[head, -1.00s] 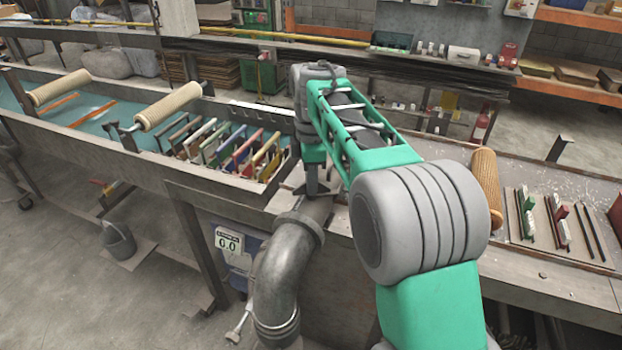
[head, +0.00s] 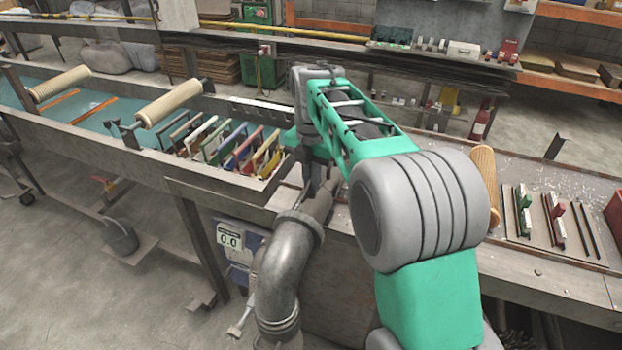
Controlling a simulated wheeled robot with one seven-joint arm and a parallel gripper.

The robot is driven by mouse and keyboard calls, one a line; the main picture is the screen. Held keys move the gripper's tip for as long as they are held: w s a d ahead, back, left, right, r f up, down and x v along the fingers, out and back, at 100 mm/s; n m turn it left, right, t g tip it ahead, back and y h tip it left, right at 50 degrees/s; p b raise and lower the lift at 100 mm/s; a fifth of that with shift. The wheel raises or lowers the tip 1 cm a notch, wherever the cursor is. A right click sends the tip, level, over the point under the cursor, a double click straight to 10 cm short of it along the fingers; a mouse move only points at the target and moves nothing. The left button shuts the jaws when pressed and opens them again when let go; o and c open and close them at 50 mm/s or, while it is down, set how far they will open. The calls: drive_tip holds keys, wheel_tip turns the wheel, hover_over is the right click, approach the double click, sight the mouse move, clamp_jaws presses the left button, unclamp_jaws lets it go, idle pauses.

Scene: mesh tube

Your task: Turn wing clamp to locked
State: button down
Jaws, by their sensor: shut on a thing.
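My gripper (head: 312,188) points down at the upper end of a thick grey pipe elbow (head: 284,270), beside the trough's near edge. It is shut on a small dark part there, which I take to be the wing clamp (head: 306,197). The clamp is mostly hidden by the fingers and wrist, so its exact angle and whether it is locked cannot be told. The pipe elbow runs up to the bench and bends down at its lower end.
A trough (head: 120,150) with pale rollers (head: 168,105) and coloured frames (head: 240,152) lies to the left. A bench (head: 540,275) with small coloured blocks lies to the right.

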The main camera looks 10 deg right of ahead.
drive_tip(key=shift+r+n, duration=0.1)
drive_tip(key=shift+n, duration=0.8)
drive_tip(key=c, duration=1.6)
unclamp_jaws()
drive_tip(key=shift+o, duration=0.2)
wheel_tip(320, 180, up, 8)
drive_tip(key=shift+f+b, duration=0.15)
drive_tip(key=shift+b, duration=0.2)
